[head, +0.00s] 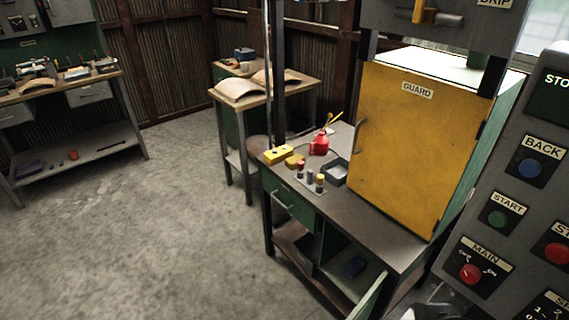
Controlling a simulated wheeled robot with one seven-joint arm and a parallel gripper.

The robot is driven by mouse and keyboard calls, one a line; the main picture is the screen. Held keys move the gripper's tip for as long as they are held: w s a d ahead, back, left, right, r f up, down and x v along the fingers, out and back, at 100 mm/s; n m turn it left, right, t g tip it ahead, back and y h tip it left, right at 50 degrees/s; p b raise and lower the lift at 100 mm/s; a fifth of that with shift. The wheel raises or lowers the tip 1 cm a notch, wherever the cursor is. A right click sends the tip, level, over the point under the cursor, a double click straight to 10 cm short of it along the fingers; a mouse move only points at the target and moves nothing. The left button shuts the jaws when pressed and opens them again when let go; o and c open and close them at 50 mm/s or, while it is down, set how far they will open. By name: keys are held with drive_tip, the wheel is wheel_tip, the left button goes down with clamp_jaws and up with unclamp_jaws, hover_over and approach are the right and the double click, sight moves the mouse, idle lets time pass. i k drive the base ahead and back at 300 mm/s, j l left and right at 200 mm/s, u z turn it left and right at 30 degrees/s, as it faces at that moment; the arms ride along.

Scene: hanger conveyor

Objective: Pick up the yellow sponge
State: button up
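A small dull-yellow block (294,161), which looks like the yellow sponge, lies on the grey-topped workbench (385,226) near its far left corner. Right beside it, to the left, is a brighter yellow box (277,154) with dark spots on top. A red can (320,143) with a thin spout stands just right of the sponge.
A large yellow guard door (405,140) rises on the workbench's right side. A grey control panel (510,200) fills the right edge. A wooden-topped stand (250,96) is behind. The concrete floor (150,230) at left is clear.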

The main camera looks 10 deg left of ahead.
sight(290, 162)
drive_tip(key=j+u, duration=0.15)
drive_tip(key=j, duration=0.25)
drive_tip(key=i+j+u, duration=0.1)
drive_tip(key=j, duration=0.25)
drive_tip(key=i+j+u, duration=0.15)
drive_tip(key=j, duration=0.25)
drive_tip(key=j+u, duration=0.1)
drive_tip(key=j, duration=0.25)
drive_tip(key=i+j+u, duration=0.15)
drive_tip(key=j, duration=0.25)
drive_tip(key=i+u, duration=0.25)
drive_tip(key=i, duration=0.2)
drive_tip(key=i+l+u, duration=0.1)
drive_tip(key=i+u, duration=0.15)
drive_tip(key=i, duration=0.25)
drive_tip(key=l+u, duration=0.3)
drive_tip(key=l, duration=0.55)
drive_tip(key=l+u, duration=0.3)
drive_tip(key=l, duration=0.6)
